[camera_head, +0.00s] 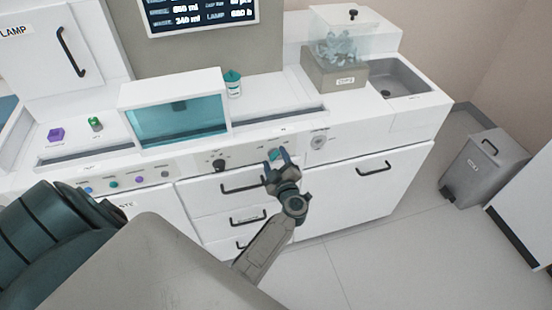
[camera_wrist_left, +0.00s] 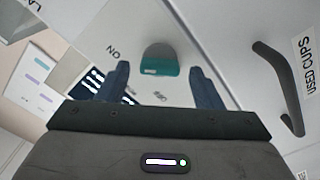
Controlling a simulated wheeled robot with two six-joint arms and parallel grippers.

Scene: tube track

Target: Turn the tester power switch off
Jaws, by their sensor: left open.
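The tester power switch is a teal rocker (camera_wrist_left: 158,58) on a pale panel with ON and OFF lettering beside it. It also shows as a small teal patch on the front panel in the head view (camera_head: 275,155). My left gripper (camera_head: 277,163) is open in front of that panel. In the left wrist view the two dark fingers of my left gripper (camera_wrist_left: 158,78) stand apart, one on each side of the switch. I cannot tell whether they touch it. My right gripper is not in view.
A black knob (camera_head: 218,163) and a round dial (camera_head: 319,142) sit on the same front panel. Drawer handles (camera_head: 245,184) stick out below. A row of coloured buttons (camera_head: 125,181) is to the left. A grey bin (camera_head: 482,168) stands at the right on open floor.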

